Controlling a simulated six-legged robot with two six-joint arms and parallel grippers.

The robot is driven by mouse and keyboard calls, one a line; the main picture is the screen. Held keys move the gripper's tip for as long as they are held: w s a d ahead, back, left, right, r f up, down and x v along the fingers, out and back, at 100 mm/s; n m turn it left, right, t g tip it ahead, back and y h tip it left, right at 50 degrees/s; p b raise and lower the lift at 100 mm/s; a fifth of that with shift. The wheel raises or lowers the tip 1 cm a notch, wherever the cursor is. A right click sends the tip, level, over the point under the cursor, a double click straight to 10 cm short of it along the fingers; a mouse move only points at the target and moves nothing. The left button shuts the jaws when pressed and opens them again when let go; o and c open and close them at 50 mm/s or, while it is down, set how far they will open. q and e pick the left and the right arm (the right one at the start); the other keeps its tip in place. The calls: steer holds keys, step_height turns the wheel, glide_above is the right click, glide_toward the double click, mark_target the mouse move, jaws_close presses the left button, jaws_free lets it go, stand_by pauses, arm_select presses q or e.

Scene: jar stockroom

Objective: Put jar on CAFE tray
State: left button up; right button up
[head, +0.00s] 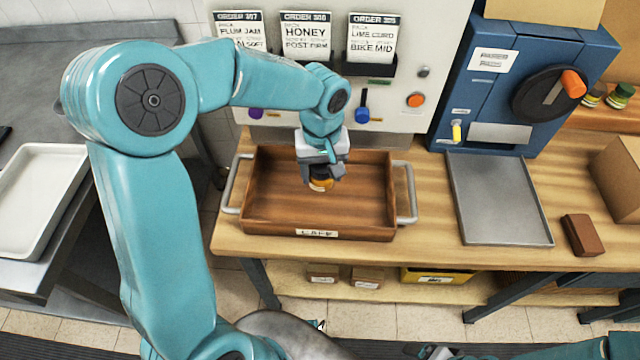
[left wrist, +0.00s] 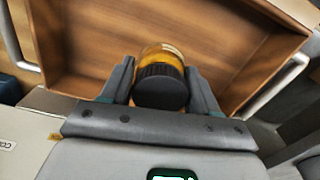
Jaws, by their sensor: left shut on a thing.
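The CAFE tray (head: 270,215) is a brown wooden box with metal side handles and a CAFE label on its front wall. It stands on the wooden bench, and its wall also shows in the left wrist view (left wrist: 50,50). My left gripper (head: 322,178) is over the tray's inside, shut on a small jar (head: 320,185). In the left wrist view the jar (left wrist: 160,52) has amber contents and a black lid, held between the two fingers (left wrist: 158,85). I cannot tell whether the jar touches the tray floor. My right gripper (head: 440,352) shows only partly at the bottom edge.
Order cards (head: 305,38) hang on the panel behind the tray. A blue machine (head: 490,85) stands to the right, with an empty grey metal tray (head: 500,200) before it. A brown block (head: 583,235) and a cardboard box (head: 620,180) lie farther right. A white tray (head: 35,200) is at left.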

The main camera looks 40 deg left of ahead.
arm_select(q)
steer(key=shift+a+f, duration=0.2)
steer(key=shift+f, duration=0.7)
step_height(320, 180, down, 4)
steer(key=shift+w+r, duration=0.1)
steer(key=shift+r, duration=0.1)
steer(key=shift+f+b, duration=0.25)
steer(key=shift+b, duration=0.2)
steer(key=o, duration=1.3)
steer(key=shift+o, duration=0.2)
steer(key=shift+r, duration=0.1)
step_height(320, 180, up, 12)
steer(key=shift+r+p, duration=0.2)
steer(key=shift+p, duration=0.5)
